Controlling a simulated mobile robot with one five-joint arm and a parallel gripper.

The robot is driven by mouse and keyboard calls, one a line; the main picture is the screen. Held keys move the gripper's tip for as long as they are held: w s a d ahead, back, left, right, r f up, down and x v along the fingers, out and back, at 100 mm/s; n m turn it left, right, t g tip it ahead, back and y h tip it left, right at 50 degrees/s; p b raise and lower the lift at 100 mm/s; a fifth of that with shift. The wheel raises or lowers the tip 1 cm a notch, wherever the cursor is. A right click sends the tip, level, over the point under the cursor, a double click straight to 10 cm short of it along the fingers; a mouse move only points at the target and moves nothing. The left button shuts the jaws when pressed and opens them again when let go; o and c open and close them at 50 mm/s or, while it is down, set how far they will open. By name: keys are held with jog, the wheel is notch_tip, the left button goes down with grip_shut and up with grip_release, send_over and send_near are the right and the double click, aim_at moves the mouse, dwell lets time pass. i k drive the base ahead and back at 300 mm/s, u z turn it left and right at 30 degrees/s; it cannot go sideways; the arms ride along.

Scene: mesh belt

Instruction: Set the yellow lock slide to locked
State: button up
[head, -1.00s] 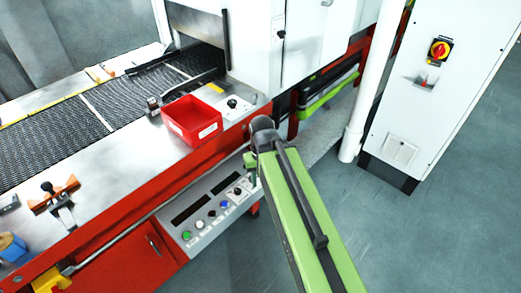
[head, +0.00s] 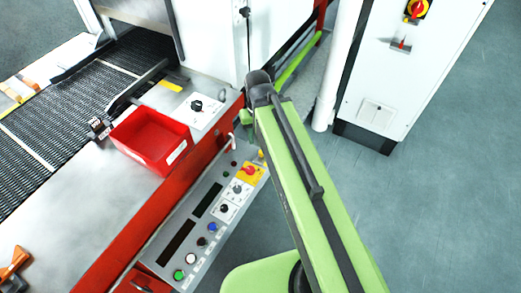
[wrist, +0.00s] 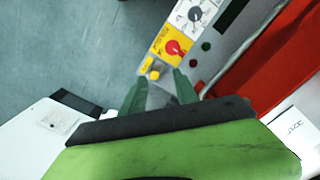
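A small yellow piece (wrist: 153,74), which looks like the lock slide, sits at the end of the control panel in the wrist view, beside a yellow plate with a red knob (wrist: 173,48). In the head view a small yellow bit (head: 261,154) shows at the panel's end, next to my arm. I cannot tell whether the slide is locked. My gripper (wrist: 161,86) has its two green fingers apart, with nothing seen between them. The yellow piece appears just beyond the fingertips; I cannot tell the gap.
The control panel (head: 165,262) carries several knobs and buttons along the machine's front. A red bin (head: 152,140) stands on the steel deck above it, near a black knob (head: 197,105). A white cabinet (head: 385,75) stands to the right. The grey floor between is clear.

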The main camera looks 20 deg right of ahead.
aim_at(259, 160)
jog(key=z, duration=0.1)
jog(key=k, duration=0.5)
jog(key=u, duration=1.35)
jog(key=k, duration=0.95)
jog(key=z, duration=0.95)
jog(key=i, duration=1)
